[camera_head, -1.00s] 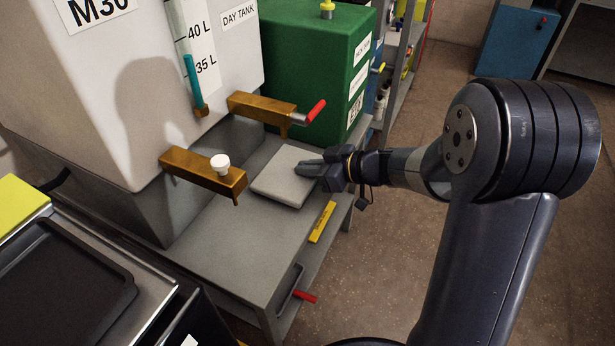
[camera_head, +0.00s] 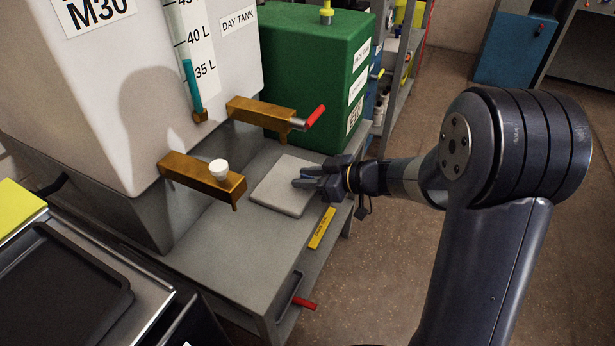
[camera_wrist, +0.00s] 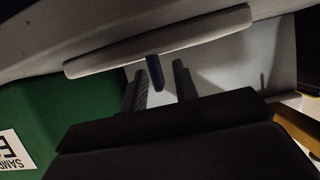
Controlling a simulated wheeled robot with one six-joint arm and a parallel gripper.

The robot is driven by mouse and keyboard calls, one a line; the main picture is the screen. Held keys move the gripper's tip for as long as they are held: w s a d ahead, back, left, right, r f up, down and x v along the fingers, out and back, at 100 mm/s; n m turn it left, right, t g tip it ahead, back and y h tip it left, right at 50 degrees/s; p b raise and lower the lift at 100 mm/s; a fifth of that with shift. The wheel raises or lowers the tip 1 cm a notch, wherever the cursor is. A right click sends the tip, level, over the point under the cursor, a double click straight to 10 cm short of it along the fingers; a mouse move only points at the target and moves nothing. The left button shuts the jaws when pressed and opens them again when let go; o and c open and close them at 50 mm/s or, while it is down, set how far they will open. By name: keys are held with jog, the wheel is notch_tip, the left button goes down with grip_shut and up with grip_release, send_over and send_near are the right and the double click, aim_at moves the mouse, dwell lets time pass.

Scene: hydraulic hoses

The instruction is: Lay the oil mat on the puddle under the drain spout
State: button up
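The oil mat (camera_head: 285,195) is a pale grey square pad lying flat on the grey bench, in front of two brass spouts. It shows edge-on in the wrist view (camera_wrist: 160,42), with a small dark blue tab (camera_wrist: 155,72) on its near edge. My gripper (camera_head: 304,177) is at the mat's right edge. Its two fingers are apart, with the tab between them and gaps on both sides in the wrist view (camera_wrist: 160,84). One brass spout (camera_head: 258,109) has a red lever; the other (camera_head: 200,177) has a white knob. No puddle is visible; what lies under the mat is hidden.
A white day tank (camera_head: 140,80) stands behind the spouts and a green tank (camera_head: 310,70) stands at the back. A yellow label (camera_head: 322,228) is on the bench's right edge. A black tray (camera_head: 60,275) is at lower left.

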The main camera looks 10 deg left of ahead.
jog(key=shift+d+r, duration=0.1)
jog(key=shift+r, duration=0.2)
jog(key=p+v, duration=0.4)
jog(key=v, duration=0.7)
jog(key=shift+s+d, duration=0.2)
jog(key=shift+d, duration=0.15)
dwell(0.5)
